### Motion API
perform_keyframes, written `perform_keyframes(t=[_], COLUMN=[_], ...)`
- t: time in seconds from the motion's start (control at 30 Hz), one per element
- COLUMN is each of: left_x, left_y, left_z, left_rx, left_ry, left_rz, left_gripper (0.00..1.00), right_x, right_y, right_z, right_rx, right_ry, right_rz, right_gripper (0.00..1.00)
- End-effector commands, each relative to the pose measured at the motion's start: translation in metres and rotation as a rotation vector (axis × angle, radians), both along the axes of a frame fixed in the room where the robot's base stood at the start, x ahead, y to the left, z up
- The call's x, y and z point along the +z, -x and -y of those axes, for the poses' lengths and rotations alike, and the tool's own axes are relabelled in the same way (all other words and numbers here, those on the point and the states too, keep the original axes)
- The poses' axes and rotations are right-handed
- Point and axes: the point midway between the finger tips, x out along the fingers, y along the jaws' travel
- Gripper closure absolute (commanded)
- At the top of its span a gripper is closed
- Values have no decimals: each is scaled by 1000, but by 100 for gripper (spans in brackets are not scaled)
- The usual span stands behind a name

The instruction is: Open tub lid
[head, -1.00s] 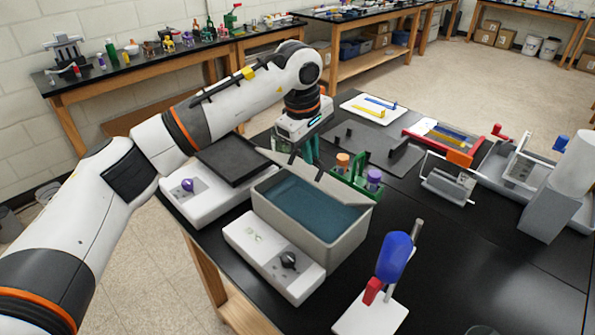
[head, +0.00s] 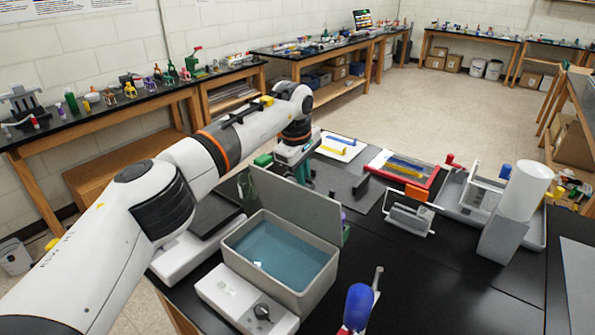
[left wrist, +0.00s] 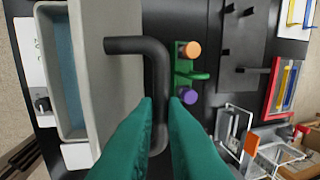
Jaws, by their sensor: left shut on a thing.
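The grey tub (head: 315,290) stands on the black bench with blue liquid inside. It also shows in the left wrist view (left wrist: 45,15). Its lid (head: 285,200) stands steeply raised along the tub's far edge, so the tub's mouth is uncovered. In the left wrist view the lid (left wrist: 112,75) carries a dark bent handle (left wrist: 130,45). My left gripper (head: 303,172) is behind the lid, its fingertips partly hidden in the head view. In the left wrist view its green fingers (left wrist: 160,112) are shut on the handle's lower end. My right gripper is not in view.
A green rack (left wrist: 190,74) with orange-capped and purple-capped tubes stands close behind the lid. A white device with a knob (head: 235,300) sits in front of the tub. A blue-topped stand (head: 358,305) is at the front right.

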Motion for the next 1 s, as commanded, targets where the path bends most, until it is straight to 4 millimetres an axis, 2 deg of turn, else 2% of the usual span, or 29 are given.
perform_keyframes(t=[0.03, 0.57, 0.6, 0.7, 0.73, 1.0], left_x=[-9, -10, -10, -9, -9, -5], left_y=[2, 1, 1, 0, 0, -1], left_z=[2, 4, 4, 3, 3, 2], left_rx=[-1, -3, -3, -3, -3, -1], left_ry=[-4, -3, -3, -2, -1, 0], left_rz=[-18, -20, -20, -17, -16, -11], left_gripper=[100, 100, 86, 70, 67, 67], right_x=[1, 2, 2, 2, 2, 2], right_y=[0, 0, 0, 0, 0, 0], right_z=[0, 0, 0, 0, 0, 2], right_rx=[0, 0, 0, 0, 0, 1], right_ry=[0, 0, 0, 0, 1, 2], right_rz=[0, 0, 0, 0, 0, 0], right_gripper=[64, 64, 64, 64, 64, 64])
